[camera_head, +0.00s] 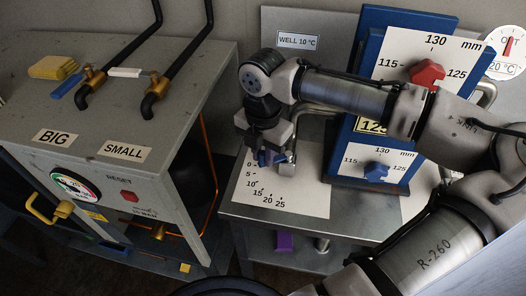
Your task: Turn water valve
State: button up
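No valve is labelled as the water valve. A brass tap with a blue lever (66,87) and another with a white lever (126,72) sit on black pipes on the left cabinet. My gripper (268,158) points down over a white plate with a 0 to 25 scale (297,194), below the "WELL 10 °C" sign (299,41). A small bluish-purple part shows at the fingertips; whether they grip it is unclear. A grey bent pipe (316,109) runs behind the gripper. Whatever is under the fingers is mostly hidden.
A blue-framed panel with a red knob (427,73) and a blue knob (376,172) stands right of the gripper, partly behind my arm. The grey cabinet (205,62) stands left, across a gap. A yellow sponge-like block (53,67) lies on it.

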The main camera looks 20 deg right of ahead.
grip_shut()
jog(key=shift+w+r+m+p, duration=0.15)
jog(key=shift+w+m+p, duration=0.3)
jog(key=shift+m+p, duration=0.2)
jog(key=shift+w+d+m+p, duration=0.15)
jog(key=shift+w+m+p, duration=0.45)
jog(key=shift+m, duration=0.55)
jog(key=o, duration=0.5)
grip_release()
